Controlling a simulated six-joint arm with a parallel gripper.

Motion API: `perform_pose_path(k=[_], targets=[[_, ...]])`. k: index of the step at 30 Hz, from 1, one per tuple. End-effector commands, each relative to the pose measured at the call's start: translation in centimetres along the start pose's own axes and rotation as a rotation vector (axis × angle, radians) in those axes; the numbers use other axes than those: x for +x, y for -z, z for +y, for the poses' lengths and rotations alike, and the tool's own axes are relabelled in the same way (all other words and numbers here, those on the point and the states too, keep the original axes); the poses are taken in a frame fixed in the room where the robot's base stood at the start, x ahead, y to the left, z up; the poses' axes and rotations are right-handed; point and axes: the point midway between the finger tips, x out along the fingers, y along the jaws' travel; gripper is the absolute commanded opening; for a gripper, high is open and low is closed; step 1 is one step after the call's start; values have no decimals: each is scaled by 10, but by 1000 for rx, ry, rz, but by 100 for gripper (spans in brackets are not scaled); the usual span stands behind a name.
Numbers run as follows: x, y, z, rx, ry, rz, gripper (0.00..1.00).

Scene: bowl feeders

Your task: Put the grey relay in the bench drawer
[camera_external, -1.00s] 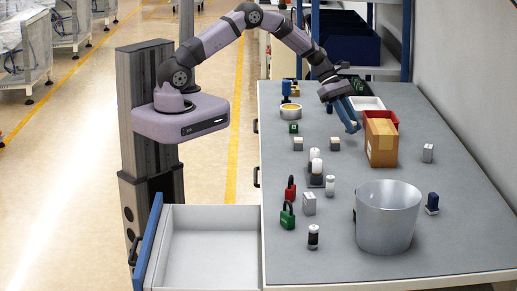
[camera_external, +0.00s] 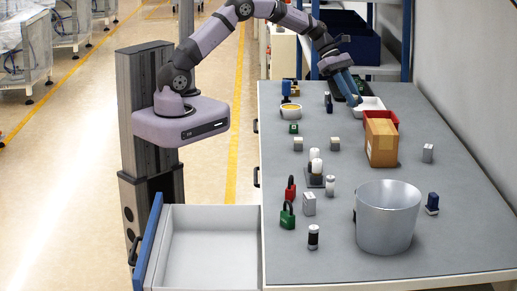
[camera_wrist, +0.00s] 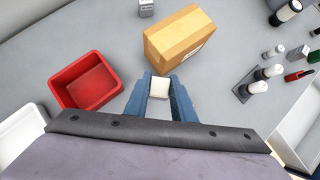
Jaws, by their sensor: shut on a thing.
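My gripper (camera_external: 357,97) is raised over the far part of the bench. In the wrist view my gripper (camera_wrist: 160,97) is shut on a pale block (camera_wrist: 159,87), with only its whitish face showing between the blue fingers; I cannot tell for sure that it is the grey relay.
A cardboard box (camera_external: 382,142) and red bin (camera_external: 398,117) stand near my gripper, with a white tray (camera_external: 370,103) behind. A large metal bucket (camera_external: 387,218) stands at the front. Padlocks (camera_external: 288,215) and small parts stand between there and the drawer.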

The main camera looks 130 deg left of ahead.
Motion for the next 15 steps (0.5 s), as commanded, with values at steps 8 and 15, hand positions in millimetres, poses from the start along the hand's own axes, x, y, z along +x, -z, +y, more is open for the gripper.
perform_pose_path(k=[8, 15], targets=[[-4, -22, -19, 72, 63, 1, 0], [25, -45, -74, 290, 236, 0, 0]])
